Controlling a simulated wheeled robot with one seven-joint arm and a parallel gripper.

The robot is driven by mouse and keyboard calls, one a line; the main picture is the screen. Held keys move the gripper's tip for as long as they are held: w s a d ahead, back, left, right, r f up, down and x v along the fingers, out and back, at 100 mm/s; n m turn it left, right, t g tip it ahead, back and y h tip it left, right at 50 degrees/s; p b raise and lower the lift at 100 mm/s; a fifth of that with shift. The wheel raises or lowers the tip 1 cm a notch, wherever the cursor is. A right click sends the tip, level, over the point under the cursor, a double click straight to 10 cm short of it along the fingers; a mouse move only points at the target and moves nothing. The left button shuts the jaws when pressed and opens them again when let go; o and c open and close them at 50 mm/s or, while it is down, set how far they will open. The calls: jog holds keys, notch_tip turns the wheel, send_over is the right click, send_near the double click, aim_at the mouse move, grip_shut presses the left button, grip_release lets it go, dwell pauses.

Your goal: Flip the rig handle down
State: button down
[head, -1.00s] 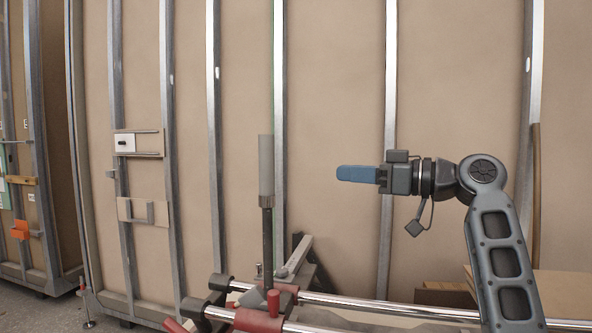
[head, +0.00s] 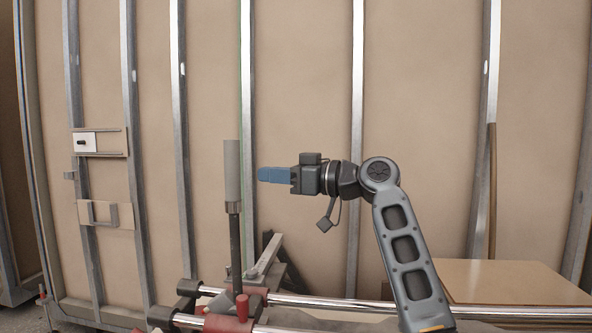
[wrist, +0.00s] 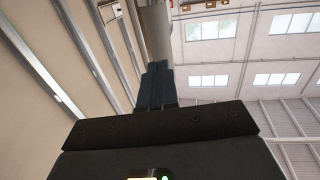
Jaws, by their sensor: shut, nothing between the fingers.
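The rig handle (head: 232,176) stands upright in the head view, a light grey grip on a dark rod rising from the rig's red and dark clamps (head: 226,318). My gripper (head: 261,174), with blue fingers, is shut and empty. In the wrist view the shut fingers (wrist: 157,80) point at the grey grip (wrist: 155,30), which fills the area just past the tips. Whether they touch it I cannot tell.
Shiny rails (head: 400,309) run right from the clamps, below my arm. A panel wall (head: 300,90) with metal studs stands behind. A wooden box (head: 510,280) is at the lower right. Small latch fittings (head: 98,142) are on the wall at left.

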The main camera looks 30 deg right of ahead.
aim_at(239, 173)
jog(key=shift+p+x, duration=0.65)
jog(key=shift+x, duration=1.65)
